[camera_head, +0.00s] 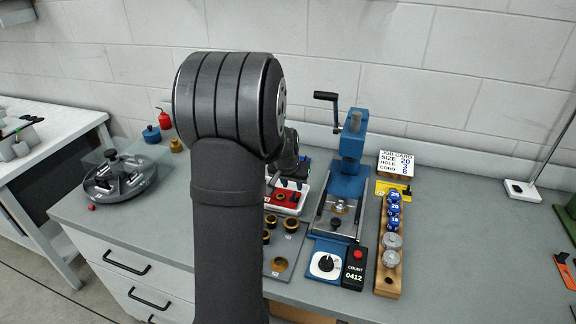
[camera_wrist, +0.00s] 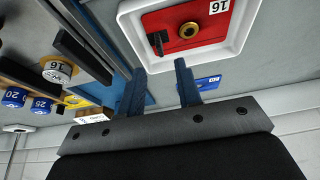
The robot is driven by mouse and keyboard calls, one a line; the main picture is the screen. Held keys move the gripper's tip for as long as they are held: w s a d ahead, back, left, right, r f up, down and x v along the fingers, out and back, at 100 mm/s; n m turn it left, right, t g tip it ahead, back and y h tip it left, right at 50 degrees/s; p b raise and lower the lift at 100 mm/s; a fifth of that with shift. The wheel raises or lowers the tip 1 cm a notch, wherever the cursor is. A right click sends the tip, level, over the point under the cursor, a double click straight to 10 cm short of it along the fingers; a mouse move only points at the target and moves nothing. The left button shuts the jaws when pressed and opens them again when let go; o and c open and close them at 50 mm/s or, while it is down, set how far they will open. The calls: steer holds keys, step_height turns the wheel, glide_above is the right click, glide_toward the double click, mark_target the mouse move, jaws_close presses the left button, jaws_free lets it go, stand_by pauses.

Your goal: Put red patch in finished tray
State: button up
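The red patch (camera_wrist: 186,24) lies flat in a white tray (camera_wrist: 128,14). The patch carries a brass ring (camera_wrist: 189,30), a white 16 label and a small black clip-like piece. In the head view the red patch (camera_head: 284,197) shows just right of my arm, partly covered by it. I cannot tell whether this white tray is the finished tray; no tray label is readable. My gripper (camera_wrist: 158,85) is open, with its blue fingers apart and nothing between them. Its fingertips appear near the tray's edge; their height above it is unclear.
A blue hand press (camera_head: 349,180) stands right of the tray. A wooden rack (camera_head: 387,270) of blue and metal dies is beyond it. A round grey carousel (camera_head: 120,178) stands left. Brass rings (camera_head: 291,226) lie on a plate in front. The bench's right side is largely clear.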

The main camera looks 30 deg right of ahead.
mark_target(294, 194)
steer(key=v, duration=1.1)
steer(key=shift+r, duration=0.25)
steer(key=shift+s+a, duration=0.1)
steer(key=x, duration=1.7)
steer(key=shift+f, duration=0.2)
